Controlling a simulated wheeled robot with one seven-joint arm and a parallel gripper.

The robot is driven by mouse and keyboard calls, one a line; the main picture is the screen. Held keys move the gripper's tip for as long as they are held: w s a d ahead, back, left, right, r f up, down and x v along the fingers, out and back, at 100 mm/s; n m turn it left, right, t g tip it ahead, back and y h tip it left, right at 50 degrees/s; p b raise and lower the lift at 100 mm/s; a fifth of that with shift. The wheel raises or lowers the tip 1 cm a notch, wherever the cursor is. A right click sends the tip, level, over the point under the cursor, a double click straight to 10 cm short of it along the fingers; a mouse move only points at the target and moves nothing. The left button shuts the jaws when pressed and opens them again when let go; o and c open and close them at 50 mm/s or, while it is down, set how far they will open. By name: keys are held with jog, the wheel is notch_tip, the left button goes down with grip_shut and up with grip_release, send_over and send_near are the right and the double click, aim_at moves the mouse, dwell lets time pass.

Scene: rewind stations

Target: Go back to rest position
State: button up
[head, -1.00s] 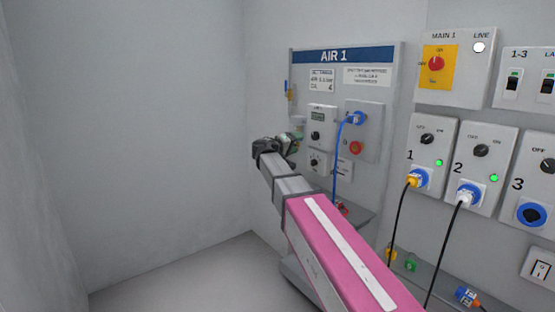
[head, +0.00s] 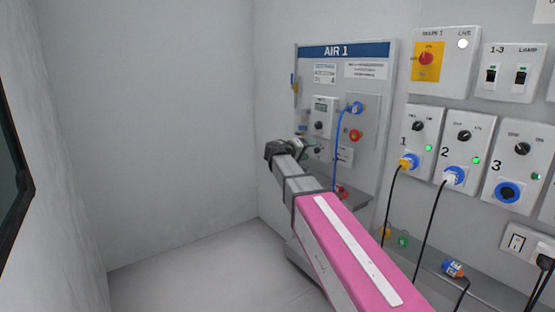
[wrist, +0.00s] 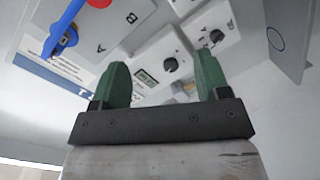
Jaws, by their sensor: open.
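My gripper (wrist: 163,88) shows in the wrist view with its two green fingers spread wide apart and nothing between them. In the head view, my gripper (head: 303,146) is at the end of my arm, in front of the lower left of the AIR 1 panel (head: 388,62). Behind the fingers in the wrist view are a small display (wrist: 146,78) and dark knobs (wrist: 171,65). I cannot tell how far the fingertips are from them.
A blue hose (head: 337,150) hangs from the AIR 1 panel. To the right are sockets with a yellow plug (head: 407,162) and a white plug (head: 453,176) with black cables. An orange and blue plug (head: 453,268) lies on the ledge. The left floor is clear.

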jog(key=s+d+f+g+y, duration=0.35)
jog(key=s+f, duration=0.25)
jog(key=f, duration=0.5)
jog(key=s+d+f+g+y, duration=0.2)
jog(key=s+d+f, duration=0.3)
jog(key=f, duration=0.6)
jog(key=s+a+f+m+g+y, duration=0.1)
jog(key=s+f+g+y, duration=0.3)
jog(key=s+f+y, duration=0.4)
jog(key=s+a+f, duration=0.1)
jog(key=s+f, duration=0.6)
jog(key=s, duration=0.4)
jog(key=shift+f+m, duration=0.3)
jog(key=shift+f, duration=0.05)
